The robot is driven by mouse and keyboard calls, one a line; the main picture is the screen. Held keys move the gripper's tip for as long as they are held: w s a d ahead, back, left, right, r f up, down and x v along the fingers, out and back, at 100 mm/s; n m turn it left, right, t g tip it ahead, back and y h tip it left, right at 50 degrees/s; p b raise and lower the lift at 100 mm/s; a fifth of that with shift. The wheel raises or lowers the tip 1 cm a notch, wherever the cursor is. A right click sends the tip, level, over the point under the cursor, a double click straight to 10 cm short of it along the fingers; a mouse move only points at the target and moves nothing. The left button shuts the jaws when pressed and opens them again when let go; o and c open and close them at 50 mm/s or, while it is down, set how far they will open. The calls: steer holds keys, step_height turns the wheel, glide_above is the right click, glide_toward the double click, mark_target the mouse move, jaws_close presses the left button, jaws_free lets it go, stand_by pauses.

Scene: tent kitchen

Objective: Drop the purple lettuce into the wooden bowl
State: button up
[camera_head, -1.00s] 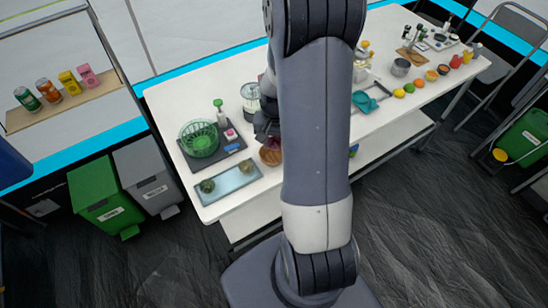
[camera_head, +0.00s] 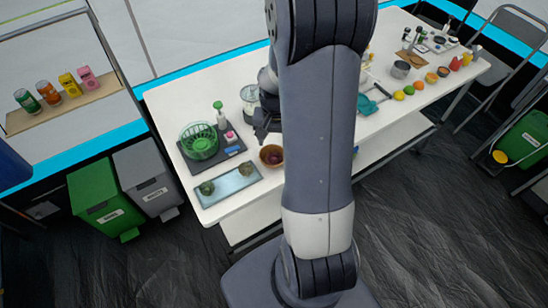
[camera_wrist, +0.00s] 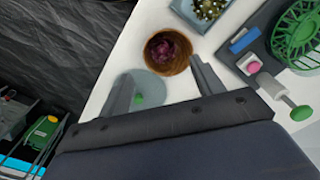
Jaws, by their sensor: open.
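The purple lettuce (camera_wrist: 171,50) lies inside the round wooden bowl (camera_wrist: 152,62) in the wrist view. In the head view the wooden bowl (camera_head: 264,158) stands on the white table, just left of my arm, with the dark purple lettuce (camera_head: 273,157) in it. My gripper (camera_head: 264,133) is above and behind the bowl, apart from it. In the wrist view my gripper's fingers (camera_wrist: 163,85) are spread with nothing between them, and the bowl lies beyond their tips.
A pale tray (camera_head: 230,183) with green items lies at the front left. A glass jar (camera_head: 250,96) stands close behind my gripper.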

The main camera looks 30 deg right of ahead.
step_height(320, 180, up, 8)
steer(key=shift+r, duration=0.25)
step_height(320, 180, down, 11)
steer(key=shift+s+r, duration=0.1)
steer(key=shift+r+p, duration=1.85)
steer(key=shift+r, duration=0.5)
steer(key=shift+f, duration=0.1)
